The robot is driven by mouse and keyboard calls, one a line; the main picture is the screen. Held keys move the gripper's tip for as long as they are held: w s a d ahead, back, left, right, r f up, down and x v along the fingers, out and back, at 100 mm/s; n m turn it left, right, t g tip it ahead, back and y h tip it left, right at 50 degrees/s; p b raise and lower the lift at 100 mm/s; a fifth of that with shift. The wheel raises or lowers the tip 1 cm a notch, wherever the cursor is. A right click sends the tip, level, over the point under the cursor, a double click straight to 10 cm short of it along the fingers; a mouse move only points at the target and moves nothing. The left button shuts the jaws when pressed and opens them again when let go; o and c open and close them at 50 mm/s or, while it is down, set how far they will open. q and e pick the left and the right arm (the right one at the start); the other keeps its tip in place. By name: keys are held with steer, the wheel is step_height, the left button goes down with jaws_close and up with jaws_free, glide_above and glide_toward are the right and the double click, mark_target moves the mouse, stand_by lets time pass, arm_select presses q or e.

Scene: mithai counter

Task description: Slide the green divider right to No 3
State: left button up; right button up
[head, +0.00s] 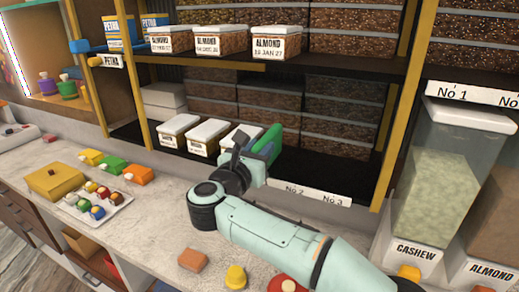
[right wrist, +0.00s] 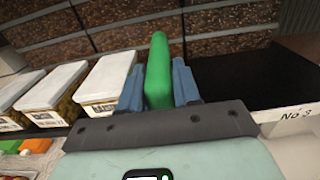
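The green divider (head: 270,140) stands upright on the lower shelf, just right of a row of white-lidded boxes. In the right wrist view the divider (right wrist: 158,68) rises between the two blue fingers of my right gripper (right wrist: 158,92), which press close on both its sides. In the head view my right gripper (head: 258,152) reaches in over the shelf's front edge and partly hides the divider's lower part. The No 3 mark (head: 332,200) is on the white strip to the right; it also shows in the right wrist view (right wrist: 296,114). My left gripper is not in view.
Three white-lidded boxes (head: 205,136) stand left of the divider, the nearest close beside it. The dark shelf floor (head: 350,170) to the right is clear. Stacked dark boxes (head: 335,135) fill the back. A yellow post (head: 395,115) bounds the bay on the right.

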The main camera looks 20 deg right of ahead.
steer(key=shift+s+d+f, duration=0.1)
steer(key=shift+d, duration=0.05)
jaws_close()
arm_select(q)
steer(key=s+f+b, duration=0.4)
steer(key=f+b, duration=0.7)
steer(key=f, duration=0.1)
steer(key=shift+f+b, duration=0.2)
steer(key=shift+b, duration=0.15)
arm_select(e)
steer(key=s+d, duration=1.2)
steer(key=s, duration=0.1)
steer(key=shift+s, duration=0.2)
steer(key=o, duration=1)
jaws_free()
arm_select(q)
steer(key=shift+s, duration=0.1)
arm_select(e)
steer(key=shift+s, duration=0.15)
steer(key=shift+a, duration=0.1)
